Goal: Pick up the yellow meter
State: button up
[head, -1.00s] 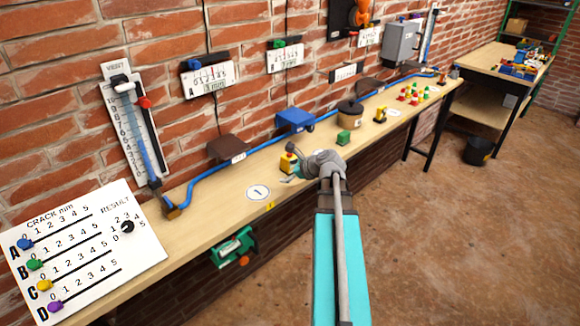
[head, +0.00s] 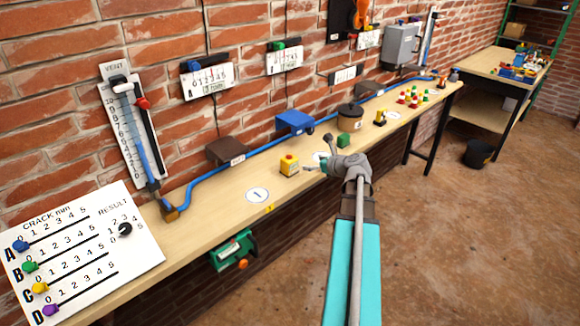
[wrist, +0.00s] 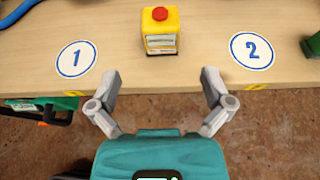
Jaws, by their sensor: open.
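The yellow meter (head: 289,166) is a small yellow block with a red button on top and a pale face. It stands upright on the long wooden bench, between the round markers 1 and 2. In the wrist view the meter (wrist: 160,31) is ahead of my gripper and centred between its fingers. My gripper (wrist: 162,88) is open and empty, with its fingertips short of the meter and apart from it. In the head view my gripper (head: 318,162) is just right of the meter.
Marker 1 (wrist: 76,59) and marker 2 (wrist: 252,51) lie flat on the bench either side of the meter. A green block (head: 343,140) stands further right. A green device (head: 233,250) hangs at the bench's front edge. A blue hose (head: 200,185) runs along the back.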

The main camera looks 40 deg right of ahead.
aim_at(294, 161)
jog(key=b+x, duration=0.3)
jog(key=x, duration=0.5)
jog(key=b+x, duration=0.1)
jog(key=x, duration=0.3)
jog(key=shift+f+b, duration=0.2)
jog(key=shift+b, duration=0.2)
jog(key=shift+w+f, duration=0.15)
jog(key=shift+w, duration=0.45)
jog(key=c, duration=1.1)
jog(key=shift+c, duration=0.2)
